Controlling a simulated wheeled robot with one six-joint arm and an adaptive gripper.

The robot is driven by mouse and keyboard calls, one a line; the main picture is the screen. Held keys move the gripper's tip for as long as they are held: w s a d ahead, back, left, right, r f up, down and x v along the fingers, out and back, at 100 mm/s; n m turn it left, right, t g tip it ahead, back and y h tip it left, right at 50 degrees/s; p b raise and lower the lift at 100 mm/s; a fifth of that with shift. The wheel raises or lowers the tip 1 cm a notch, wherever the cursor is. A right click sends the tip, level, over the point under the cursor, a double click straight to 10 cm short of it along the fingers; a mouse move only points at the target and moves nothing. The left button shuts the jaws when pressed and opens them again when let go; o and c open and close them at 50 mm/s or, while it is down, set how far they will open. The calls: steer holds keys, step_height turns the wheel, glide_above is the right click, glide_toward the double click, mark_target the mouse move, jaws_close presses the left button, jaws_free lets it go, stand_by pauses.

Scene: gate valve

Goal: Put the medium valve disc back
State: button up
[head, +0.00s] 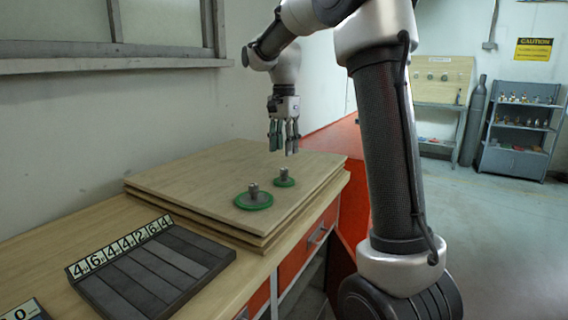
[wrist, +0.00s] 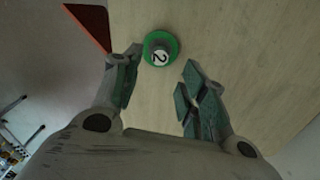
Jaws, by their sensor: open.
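Two green valve discs with grey stems stand flat on the stacked wooden boards. The larger disc (head: 254,201) is at the front left and the smaller disc (head: 285,183) is behind it to the right. I cannot tell for sure which is the medium one. My gripper (head: 285,147) is open, empty and pointing down above the boards, over the area of the smaller disc.
The stacked boards (head: 180,183) lie on the workbench (head: 75,225) along the wall. A dark slotted rack (head: 150,275) with number plates (head: 122,245) is at the front. A window ledge (head: 110,65) is above the bench. The bench's right edge drops to orange drawers (head: 296,258).

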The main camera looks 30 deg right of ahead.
mark_target(284, 168)
steer(key=s+r+n+t, duration=0.1)
steer(key=s+r+n, duration=0.2)
steer(key=s, duration=0.4)
steer(key=s+r+n+t, duration=0.1)
steer(key=s+r+n, duration=0.15)
steer(key=s, duration=0.45)
steer(key=s+f+n+t, duration=0.1)
steer(key=s+f+n, duration=0.3)
steer(key=s, duration=0.3)
steer(key=s+f+n+t, duration=0.1)
steer(key=s+f+n, duration=0.3)
steer(key=s, duration=0.4)
steer(key=shift+s+a, duration=0.2)
steer(key=shift+s, duration=0.05)
